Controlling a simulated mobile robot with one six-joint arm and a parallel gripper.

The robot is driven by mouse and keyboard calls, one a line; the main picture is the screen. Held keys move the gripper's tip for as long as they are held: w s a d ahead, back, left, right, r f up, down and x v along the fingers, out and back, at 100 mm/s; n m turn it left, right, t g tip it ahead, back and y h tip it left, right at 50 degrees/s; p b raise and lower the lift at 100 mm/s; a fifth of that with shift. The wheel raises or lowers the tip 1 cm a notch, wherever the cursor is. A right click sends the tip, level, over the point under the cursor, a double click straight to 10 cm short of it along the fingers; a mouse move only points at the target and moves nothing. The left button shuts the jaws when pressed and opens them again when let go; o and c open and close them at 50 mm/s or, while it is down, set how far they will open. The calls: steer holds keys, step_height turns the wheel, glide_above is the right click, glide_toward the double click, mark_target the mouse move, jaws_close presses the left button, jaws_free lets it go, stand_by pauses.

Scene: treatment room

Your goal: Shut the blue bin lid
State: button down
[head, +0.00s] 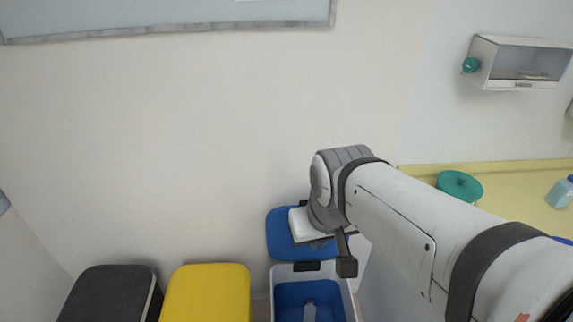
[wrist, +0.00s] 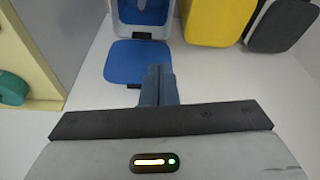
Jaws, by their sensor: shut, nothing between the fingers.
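The blue lid (head: 280,238) stands open behind its bin, near the wall. The bin (head: 346,298) is white outside and blue inside, with a bottle (head: 309,311) in it. In the wrist view the open lid (wrist: 137,60) lies below the bin (wrist: 170,30), which is cut off at the top. My gripper (wrist: 160,70) is shut and empty; its fingers overlap the lid's lower right edge there. I cannot tell whether they touch it.
A yellow-lidded bin (head: 207,293) and a dark-lidded bin (head: 108,294) stand to the left, both closed. A yellow counter (head: 520,190) with a green round container (head: 459,185) and a bottle (head: 561,191) is at the right. The wall is close behind the lid.

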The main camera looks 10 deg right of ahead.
steer(key=shift+a, duration=0.2)
steer(key=w+d+f+m+b, duration=0.1)
steer(key=w+d+f, duration=0.1)
steer(key=w, duration=0.8)
steer(key=w+d+f+b, duration=0.2)
steer(key=w+f, duration=0.1)
steer(key=w, duration=0.7)
steer(key=shift+m+t+h, duration=0.3)
steer(key=shift+m+h, duration=0.1)
steer(key=shift+m, duration=0.2)
steer(key=w+d+f, duration=0.2)
steer(key=w+f, duration=0.4)
steer(key=f, duration=0.1)
steer(key=w+d+f, duration=0.2)
steer(key=w+f, duration=0.5)
steer(key=f, duration=0.1)
steer(key=w+d+f, duration=0.3)
steer(key=w+f, duration=0.3)
steer(key=f, duration=0.2)
steer(key=shift+w+d, duration=0.1)
steer(key=shift+w, duration=0.05)
steer(key=shift+f, duration=0.1)
